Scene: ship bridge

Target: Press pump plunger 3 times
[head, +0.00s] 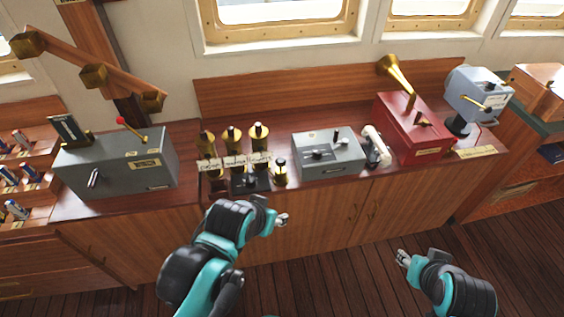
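A small brass pump-like fitting with a dark top, which may be the pump plunger (281,170), stands upright near the counter's front edge, beside a black base (250,182). My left gripper (284,219) is in front of the counter, below and apart from this fitting. My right gripper (402,257) is lower and farther right, over the floor in front of the cabinet, apart from everything. Both grippers look empty. Their fingers are too small here to tell open from shut.
Several brass bottle-like fittings (232,137) stand behind a paper label strip (235,161). To the right are a grey box (328,157), a white handset (376,148) and a red box with a brass horn (410,130). A grey lever box (118,163) stands left.

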